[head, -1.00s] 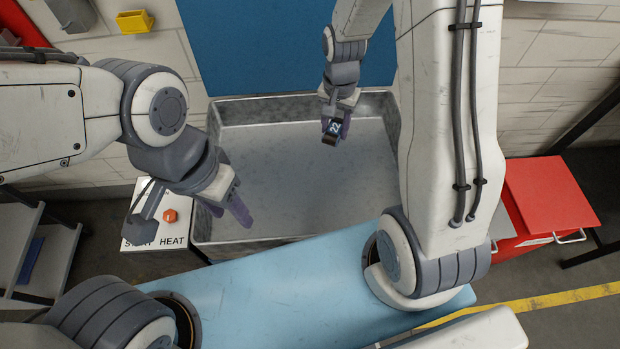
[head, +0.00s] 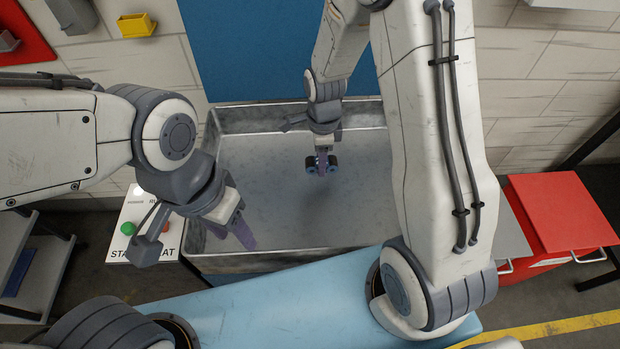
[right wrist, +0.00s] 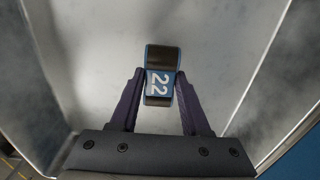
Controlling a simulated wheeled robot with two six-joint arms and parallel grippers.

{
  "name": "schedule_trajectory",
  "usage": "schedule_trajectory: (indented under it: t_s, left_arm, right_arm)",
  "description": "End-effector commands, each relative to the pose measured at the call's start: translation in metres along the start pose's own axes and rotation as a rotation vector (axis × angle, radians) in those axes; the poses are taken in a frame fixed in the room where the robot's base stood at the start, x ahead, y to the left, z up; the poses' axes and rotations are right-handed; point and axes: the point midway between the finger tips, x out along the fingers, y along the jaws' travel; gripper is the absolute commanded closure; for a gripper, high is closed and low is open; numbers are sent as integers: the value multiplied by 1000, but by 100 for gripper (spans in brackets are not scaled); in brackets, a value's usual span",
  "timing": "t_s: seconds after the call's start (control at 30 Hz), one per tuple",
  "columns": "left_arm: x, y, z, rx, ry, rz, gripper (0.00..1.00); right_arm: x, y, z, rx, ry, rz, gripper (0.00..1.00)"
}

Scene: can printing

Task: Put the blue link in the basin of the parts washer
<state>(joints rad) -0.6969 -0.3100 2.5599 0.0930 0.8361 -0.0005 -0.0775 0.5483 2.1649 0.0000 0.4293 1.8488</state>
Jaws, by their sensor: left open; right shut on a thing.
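The blue link (head: 312,165), a small dark and blue piece, is in my right gripper (head: 322,166), over the basin (head: 290,195) of the parts washer. In the right wrist view the link (right wrist: 160,75) shows a white "22" between the two purple fingers of my right gripper (right wrist: 160,88), which are shut on it. The grey basin floor (right wrist: 220,50) shows behind it; a shadow lies under the link in the head view, and it looks held above the floor. My left gripper (head: 238,228) is open and empty at the basin's left front edge.
A control panel (head: 140,235) with a green button (head: 128,228) and partly hidden "START" and "HEAT" lettering stands left of the basin. A red cabinet (head: 560,215) is at the right. A blue panel (head: 250,50) rises behind the basin. Most of the basin is clear.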

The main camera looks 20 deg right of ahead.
Motion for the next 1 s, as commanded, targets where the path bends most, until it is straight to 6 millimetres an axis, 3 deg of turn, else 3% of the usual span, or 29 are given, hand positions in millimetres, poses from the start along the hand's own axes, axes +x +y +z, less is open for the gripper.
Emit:
schedule_trajectory:
  t_s: [0.2, 0.57, 0.97, 1.0]
  left_arm:
    - [-4, 0, 0, 0, 0, 0, 50]
    - [-7, 0, 0, 0, 0, 0, 50]
    - [-4, 0, 0, 0, 0, 0, 50]
    - [-5, 0, 0, 0, 0, 0, 50]
  right_arm:
    - [17, 16, 24, -2, 1, 1, 100]
    - [57, 18, 26, 0, 1, 1, 100]
    - [63, 17, 26, 0, 0, -1, 100]
    - [62, 17, 26, 0, 0, -1, 42]
